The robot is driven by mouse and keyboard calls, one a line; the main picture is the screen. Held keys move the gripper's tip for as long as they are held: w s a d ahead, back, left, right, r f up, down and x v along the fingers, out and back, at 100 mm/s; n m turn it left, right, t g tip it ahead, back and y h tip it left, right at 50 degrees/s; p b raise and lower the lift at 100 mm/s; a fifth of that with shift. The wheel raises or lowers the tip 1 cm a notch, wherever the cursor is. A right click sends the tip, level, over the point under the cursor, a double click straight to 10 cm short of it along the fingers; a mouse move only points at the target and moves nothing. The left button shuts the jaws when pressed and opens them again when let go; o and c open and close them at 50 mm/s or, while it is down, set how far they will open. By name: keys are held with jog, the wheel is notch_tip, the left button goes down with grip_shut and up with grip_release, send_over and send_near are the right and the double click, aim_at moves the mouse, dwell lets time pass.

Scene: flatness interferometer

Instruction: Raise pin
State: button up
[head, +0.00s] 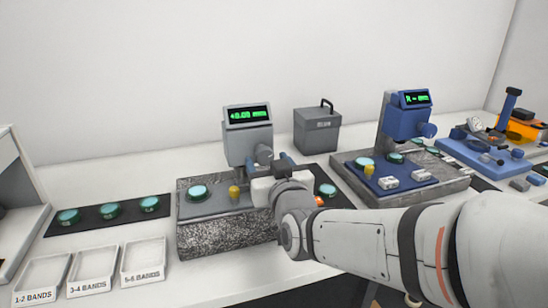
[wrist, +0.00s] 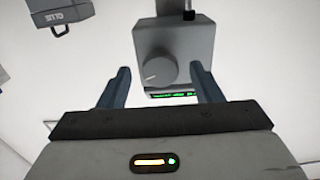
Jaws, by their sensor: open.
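A grey gauge (head: 248,140) with a green-lit display stands on a speckled granite base (head: 222,240). My gripper (head: 274,158) is in front of its column, fingers apart and empty. In the wrist view, the gauge's grey housing (wrist: 175,42) and its round knob (wrist: 158,73) lie beyond and between my open fingers (wrist: 160,68), with no contact visible. A small dark post (wrist: 189,13) sticks out of the housing at the top edge. I cannot tell which part is the pin.
Three trays for bands (head: 90,287) stand at the front left, below a dark strip (head: 139,208) with green discs. A grey handled box (head: 317,131) is behind. A blue gauge station (head: 405,118) is to the right, beyond my arm.

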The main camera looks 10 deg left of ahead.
aim_at(266, 159)
jog(key=shift+x, duration=1.7)
jog(key=shift+c, duration=0.6)
